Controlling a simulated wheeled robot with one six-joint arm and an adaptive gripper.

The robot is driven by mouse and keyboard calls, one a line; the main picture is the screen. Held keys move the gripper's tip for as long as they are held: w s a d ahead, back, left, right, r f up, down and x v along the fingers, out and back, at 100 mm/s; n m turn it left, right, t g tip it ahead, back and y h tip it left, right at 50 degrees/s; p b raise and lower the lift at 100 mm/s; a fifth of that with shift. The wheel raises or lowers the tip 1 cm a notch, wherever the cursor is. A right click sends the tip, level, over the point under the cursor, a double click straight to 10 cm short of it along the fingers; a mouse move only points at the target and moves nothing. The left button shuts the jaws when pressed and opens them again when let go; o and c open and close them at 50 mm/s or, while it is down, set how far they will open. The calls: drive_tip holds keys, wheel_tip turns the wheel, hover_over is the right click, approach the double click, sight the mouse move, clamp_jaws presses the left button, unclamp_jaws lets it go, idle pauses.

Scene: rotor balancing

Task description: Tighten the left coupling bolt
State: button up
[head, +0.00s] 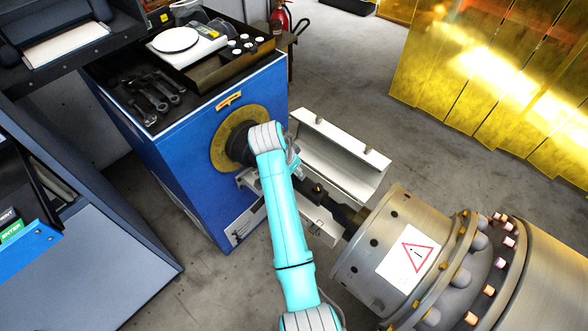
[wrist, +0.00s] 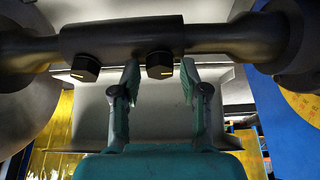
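The dark coupling sleeve (wrist: 120,38) joins a shaft across the top of the wrist view. Two dark hex bolts with yellow marks hang from it: the left bolt (wrist: 86,68) and the right bolt (wrist: 160,64). My gripper (wrist: 160,80) is open, its teal fingers pointing at the sleeve. The right bolt is between the fingertips, nearer the right one; I cannot tell whether they touch it. The left bolt is outside the left finger. In the head view my arm partly hides the shaft (head: 345,215), and the bolts are not clear.
An open pale metal guard (head: 340,160) lies along the shaft. A blue cabinet (head: 185,185) with wrenches (head: 157,92) on top stands left, and a large metal rotor housing (head: 390,245) right. Yellow curtains (head: 490,70) hang behind; open floor lies before them.

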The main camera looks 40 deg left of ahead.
idle(0.3)
drive_tip(key=v, duration=1.2)
idle(0.3)
